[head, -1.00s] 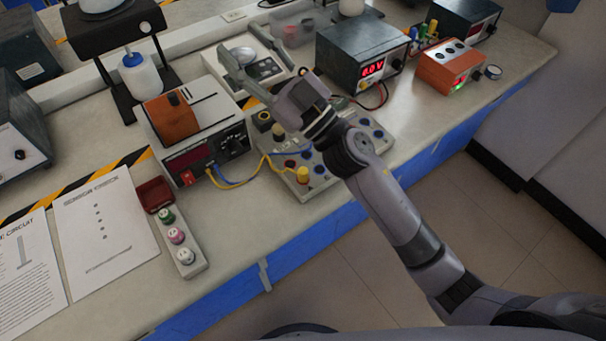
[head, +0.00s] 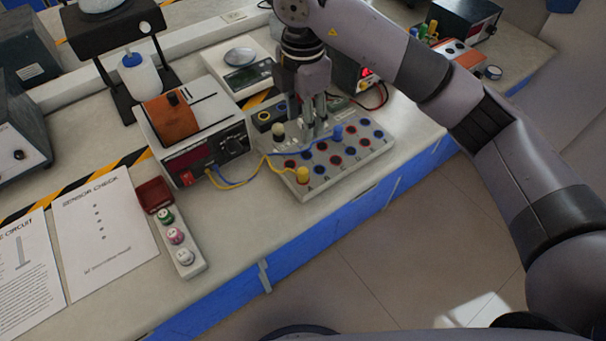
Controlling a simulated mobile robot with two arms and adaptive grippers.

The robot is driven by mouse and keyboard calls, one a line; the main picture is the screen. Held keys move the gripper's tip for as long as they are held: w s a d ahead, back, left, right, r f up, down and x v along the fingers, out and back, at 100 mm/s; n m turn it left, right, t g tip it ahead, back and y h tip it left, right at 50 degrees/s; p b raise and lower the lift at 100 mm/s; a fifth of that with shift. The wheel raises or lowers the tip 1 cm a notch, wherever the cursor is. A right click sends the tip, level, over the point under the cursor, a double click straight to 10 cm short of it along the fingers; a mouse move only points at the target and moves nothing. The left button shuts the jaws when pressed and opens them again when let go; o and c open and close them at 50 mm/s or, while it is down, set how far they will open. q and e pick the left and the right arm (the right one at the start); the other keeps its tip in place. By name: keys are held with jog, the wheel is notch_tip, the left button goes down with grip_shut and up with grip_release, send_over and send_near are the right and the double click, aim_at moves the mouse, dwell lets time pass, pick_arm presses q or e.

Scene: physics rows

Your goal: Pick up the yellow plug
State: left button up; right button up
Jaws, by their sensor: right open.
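The yellow plug (head: 303,175) stands at the front left corner of a light grey socket board (head: 336,177) with red and blue sockets. A yellow wire (head: 262,171) runs from it to the meter box. A blue plug (head: 337,132) stands on the board further back. My right gripper (head: 310,135) points down over the back left part of the board, behind the yellow plug and left of the blue plug. It is open, with nothing seen between its fingers, and apart from the yellow plug. My left gripper is not in view.
The meter box (head: 198,135) with an orange top stands left of the board. A narrow tray (head: 190,263) with several small knobs and paper sheets (head: 102,228) lie further left. The bench's front edge is close to the board. A scale (head: 246,72) stands behind.

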jog(key=p, duration=0.3)
send_over(303, 170)
notch_tip(303, 170, down, 12)
jog(key=shift+r, duration=0.15)
notch_tip(303, 170, down, 5)
jog(key=shift+r+p, duration=0.15)
jog(key=shift+p, duration=0.6)
jog(key=shift+f, duration=0.4)
grip_shut()
